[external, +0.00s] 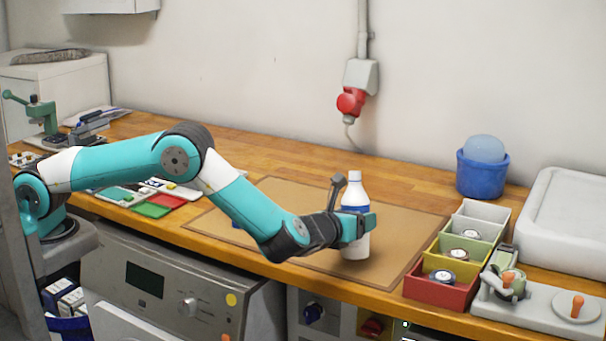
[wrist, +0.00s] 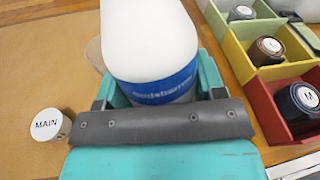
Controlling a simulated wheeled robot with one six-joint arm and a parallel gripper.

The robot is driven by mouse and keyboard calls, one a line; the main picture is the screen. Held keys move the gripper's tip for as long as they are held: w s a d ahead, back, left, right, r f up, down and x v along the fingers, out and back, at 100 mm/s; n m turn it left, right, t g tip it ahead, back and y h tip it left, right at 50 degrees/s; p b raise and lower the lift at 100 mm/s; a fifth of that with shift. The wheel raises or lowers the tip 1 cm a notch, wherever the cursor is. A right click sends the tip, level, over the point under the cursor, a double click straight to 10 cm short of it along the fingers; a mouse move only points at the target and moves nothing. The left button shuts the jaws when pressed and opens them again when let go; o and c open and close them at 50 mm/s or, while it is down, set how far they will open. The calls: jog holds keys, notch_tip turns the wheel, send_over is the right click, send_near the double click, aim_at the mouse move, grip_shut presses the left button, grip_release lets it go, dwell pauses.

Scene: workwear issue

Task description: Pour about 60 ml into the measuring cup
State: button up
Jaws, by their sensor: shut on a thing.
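A white bottle (external: 355,190) with a blue label stands upright in my gripper (external: 358,226), above or on the brown mat (external: 290,195); I cannot tell whether its base touches. In the wrist view the bottle (wrist: 150,40) fills the space between the teal fingers of my gripper (wrist: 160,92), which is shut on it. A clear, rounded edge (wrist: 94,52) shows just left of the bottle in the wrist view. It may be the measuring cup, mostly hidden behind the bottle. I cannot make out the cup in the external view.
A small white-lidded container marked MAIN (wrist: 46,125) stands on the mat, left of my gripper. Colored bins (external: 440,285) with round tins lie to the right, beside a grey lever device (external: 535,300). A blue tub (external: 482,175) stands behind. The back mat is clear.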

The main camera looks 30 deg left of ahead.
jog(key=n+g+p, duration=0.1)
jog(key=g+p, duration=0.1)
jog(key=n+g+p, duration=0.1)
jog(key=shift+w+a+n+h, duration=0.15)
jog(key=shift+w+n+h, duration=0.1)
jog(key=shift+n+h, duration=0.05)
jog(key=f+n+g+p, duration=0.1)
jog(key=s+d+n+g+h+p, duration=0.1)
jog(key=g, duration=0.1)
jog(key=shift+s+f+g, duration=0.25)
jog(key=shift+f+g, duration=0.05)
jog(key=shift+f, duration=0.1)
jog(key=shift+s+d+f+n+g+h+p, duration=0.15)
jog(key=shift+n+g+h+p, duration=0.15)
jog(key=shift+g+h, duration=0.1)
jog(key=shift+s+d+f+n+g+h+p, duration=0.1)
jog(key=shift+f+n+g+h+p, duration=0.05)
jog(key=shift+n+g+h+p, duration=0.2)
jog(key=shift+w+a+r+g, duration=0.15)
jog(key=shift+r+g, duration=0.3)
jog(key=shift+r, duration=0.15)
jog(key=shift+w+r+n+h, duration=0.1)
jog(key=shift+r+n+h, duration=0.1)
jog(key=shift+n+h, duration=0.05)
jog(key=shift+r+g+p, duration=0.35)
jog(key=shift+r+g, duration=0.05)
jog(key=shift+r, duration=0.05)
jog(key=shift+r+n, duration=0.1)
jog(key=shift+n, duration=0.2)
jog(key=shift+h, duration=0.3)
